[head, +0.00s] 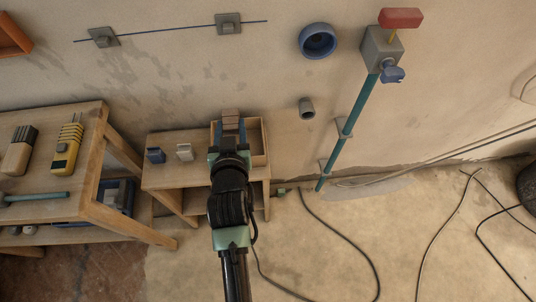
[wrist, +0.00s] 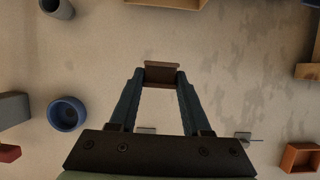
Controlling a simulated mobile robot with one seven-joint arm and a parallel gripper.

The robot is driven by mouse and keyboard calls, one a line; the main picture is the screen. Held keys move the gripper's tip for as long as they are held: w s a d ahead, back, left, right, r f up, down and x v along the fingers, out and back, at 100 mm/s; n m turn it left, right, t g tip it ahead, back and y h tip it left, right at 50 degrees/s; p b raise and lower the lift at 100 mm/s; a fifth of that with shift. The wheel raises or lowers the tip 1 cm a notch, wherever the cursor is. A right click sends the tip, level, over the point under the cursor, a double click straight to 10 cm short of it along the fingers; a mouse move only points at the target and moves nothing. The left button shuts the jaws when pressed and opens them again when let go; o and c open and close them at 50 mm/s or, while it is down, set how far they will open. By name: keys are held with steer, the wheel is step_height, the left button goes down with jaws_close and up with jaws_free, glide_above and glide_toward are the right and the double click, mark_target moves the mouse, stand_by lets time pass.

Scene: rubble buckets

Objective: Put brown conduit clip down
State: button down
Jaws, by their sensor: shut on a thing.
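The brown conduit clip (head: 230,113) is held between the fingertips of my gripper (head: 229,124), which shows over the open wooden box in the head view. In the wrist view the clip (wrist: 161,66) spans the two blue fingertips of my gripper (wrist: 161,78), with the wall behind it. My gripper is shut on the clip. The arm hides part of the box, and its height above the box is hard to tell.
The wooden box (head: 264,141) is on a low wooden table (head: 180,174), with a blue clip (head: 155,155) and a pale clip (head: 184,152) to the left. A larger workbench (head: 84,127) with tools is further left. A teal pipe (head: 351,125) runs along the wall at right.

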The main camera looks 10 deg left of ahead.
steer(key=shift+d+f, duration=0.15)
steer(key=shift+f, duration=0.3)
step_height(320, 180, down, 10)
steer(key=shift+r+b, duration=0.25)
steer(key=shift+b, duration=1)
steer(key=shift+f+b, duration=0.55)
steer(key=shift+c, duration=1.8)
jaws_free()
